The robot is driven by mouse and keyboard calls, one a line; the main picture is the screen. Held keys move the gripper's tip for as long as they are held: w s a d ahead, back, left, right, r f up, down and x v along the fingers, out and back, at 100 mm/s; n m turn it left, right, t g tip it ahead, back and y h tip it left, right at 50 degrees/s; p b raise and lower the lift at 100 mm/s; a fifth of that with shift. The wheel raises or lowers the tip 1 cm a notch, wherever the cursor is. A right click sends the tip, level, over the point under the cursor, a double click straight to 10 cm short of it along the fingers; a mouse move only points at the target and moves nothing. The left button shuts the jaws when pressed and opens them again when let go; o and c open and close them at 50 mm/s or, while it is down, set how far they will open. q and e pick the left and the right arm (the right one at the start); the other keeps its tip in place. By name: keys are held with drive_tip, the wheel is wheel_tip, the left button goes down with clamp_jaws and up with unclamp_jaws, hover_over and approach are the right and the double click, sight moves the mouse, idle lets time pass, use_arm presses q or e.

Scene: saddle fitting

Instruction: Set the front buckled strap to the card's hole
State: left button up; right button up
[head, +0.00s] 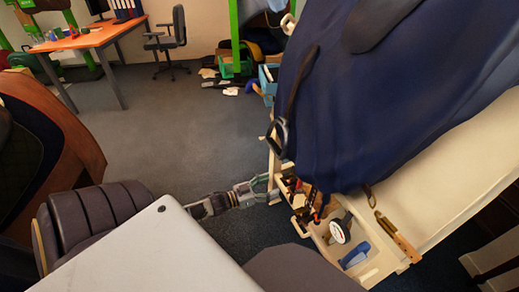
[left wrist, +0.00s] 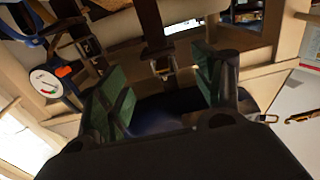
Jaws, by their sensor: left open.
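My left gripper (head: 260,189) reaches in from the left to the near side of the wooden stand. It is open and empty; its two green-padded fingers (left wrist: 165,85) show in the left wrist view. There a dark strap with a metal buckle (left wrist: 163,66) hangs beyond and between the fingers, apart from them. A second dark strap with a buckle (left wrist: 88,45) hangs to its left. In the head view a buckled strap (head: 281,133) hangs on the left side of the blue cover (head: 400,110). I cannot make out the card or its hole number. My right gripper is not in view.
A wooden tray (head: 370,270) below the cover holds several tools, a round dial gauge (head: 340,231) and a blue item (head: 355,255). Open carpet (head: 190,125) lies to the left. An orange desk (head: 95,37) and an office chair (head: 170,40) stand far back.

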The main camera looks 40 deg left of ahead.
use_arm(q)
drive_tip(key=shift+v, duration=2)
